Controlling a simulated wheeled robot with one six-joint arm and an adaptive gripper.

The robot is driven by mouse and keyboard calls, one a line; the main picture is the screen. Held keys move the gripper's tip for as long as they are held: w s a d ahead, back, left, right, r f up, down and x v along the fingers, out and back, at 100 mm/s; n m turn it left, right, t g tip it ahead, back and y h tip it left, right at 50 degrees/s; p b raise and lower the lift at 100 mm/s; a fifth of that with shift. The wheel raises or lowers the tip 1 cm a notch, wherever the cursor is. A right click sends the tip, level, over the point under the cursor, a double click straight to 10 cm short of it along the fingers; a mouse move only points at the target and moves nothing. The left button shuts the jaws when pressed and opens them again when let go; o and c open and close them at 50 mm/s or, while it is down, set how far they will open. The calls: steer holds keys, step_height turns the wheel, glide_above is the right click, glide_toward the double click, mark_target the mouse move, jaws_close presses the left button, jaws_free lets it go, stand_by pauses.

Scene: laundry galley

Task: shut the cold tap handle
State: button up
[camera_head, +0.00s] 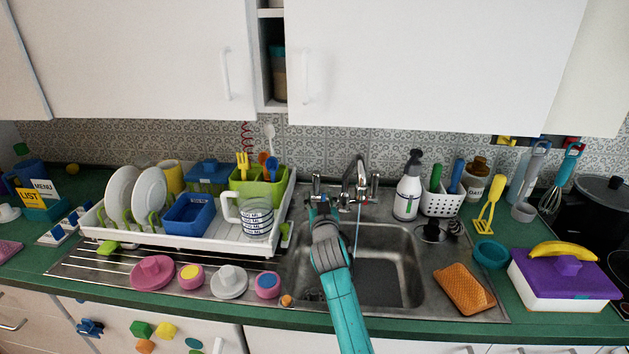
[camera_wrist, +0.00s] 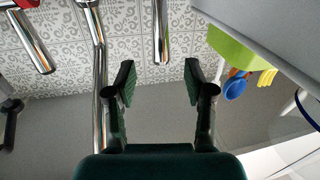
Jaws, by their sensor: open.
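The chrome tap (camera_head: 360,172) stands behind the sink, with a lever handle on each side of its spout. A thin pale-blue line like running water drops from the spout. My gripper (camera_head: 322,208) is just below and in front of the left handle (camera_head: 317,186), partly hiding it. In the wrist view my open gripper (camera_wrist: 160,84) has nothing between its fingers. A chrome handle (camera_wrist: 161,32) lies beyond the fingertips, roughly centred on the gap and apart from them. The spout (camera_wrist: 97,70) and a red-marked handle (camera_wrist: 33,38) are to its left. Cold marking is not readable.
The white dish rack (camera_head: 190,240) with plates, a measuring jug (camera_head: 256,218) and a green utensil caddy (camera_head: 262,186) is close to the left. A soap bottle (camera_head: 408,187) stands right of the tap. The sink basin (camera_head: 390,265) is empty.

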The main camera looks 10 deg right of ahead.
mark_target(317, 183)
steer(key=w, duration=0.6)
steer(key=w+d, duration=0.1)
steer(key=w, duration=0.2)
steer(key=shift+w, duration=0.25)
jaws_close()
